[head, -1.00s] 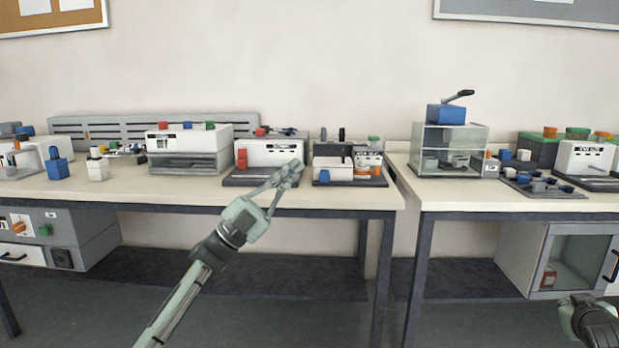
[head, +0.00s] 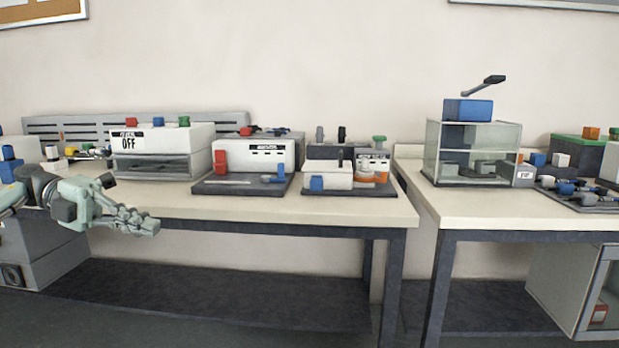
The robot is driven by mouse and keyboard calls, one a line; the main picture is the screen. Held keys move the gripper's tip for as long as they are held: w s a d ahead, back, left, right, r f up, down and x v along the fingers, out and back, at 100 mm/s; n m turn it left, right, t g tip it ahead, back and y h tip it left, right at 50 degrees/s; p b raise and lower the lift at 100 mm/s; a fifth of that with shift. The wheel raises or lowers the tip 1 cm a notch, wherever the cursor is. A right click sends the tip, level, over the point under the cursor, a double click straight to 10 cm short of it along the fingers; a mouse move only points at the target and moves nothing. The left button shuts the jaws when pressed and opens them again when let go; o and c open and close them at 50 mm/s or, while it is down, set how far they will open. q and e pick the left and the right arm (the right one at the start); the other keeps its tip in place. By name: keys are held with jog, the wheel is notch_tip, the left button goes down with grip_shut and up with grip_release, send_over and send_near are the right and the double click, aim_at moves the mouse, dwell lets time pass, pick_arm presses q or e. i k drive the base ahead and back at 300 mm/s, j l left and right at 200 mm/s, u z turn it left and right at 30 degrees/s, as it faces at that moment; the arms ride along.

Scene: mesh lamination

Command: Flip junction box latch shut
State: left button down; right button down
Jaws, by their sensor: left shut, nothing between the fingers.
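No box in the head view carries a label I can read as a junction box. A small white box (head: 338,174) with a blue tab (head: 317,184) on its front sits on a dark base at the right end of the left table. Left of it is a larger white box (head: 252,156) with a red block (head: 220,161) and a blue block (head: 281,171), also on a dark base. Whether either has a latch, and how it stands, is too small to tell. My left gripper (head: 150,223) is shut and empty at the left table's front edge, apart from both boxes. My right gripper is out of view.
A white machine marked OFF (head: 165,145) stands farther left on the table (head: 350,211). An orange-and-white container (head: 373,168) stands beside the small box. A gap separates the right table (head: 480,214), which holds a clear case (head: 470,150) with a blue top and lever.

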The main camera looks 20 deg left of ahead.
aim_at(316, 183)
jog(key=i, duration=1.3)
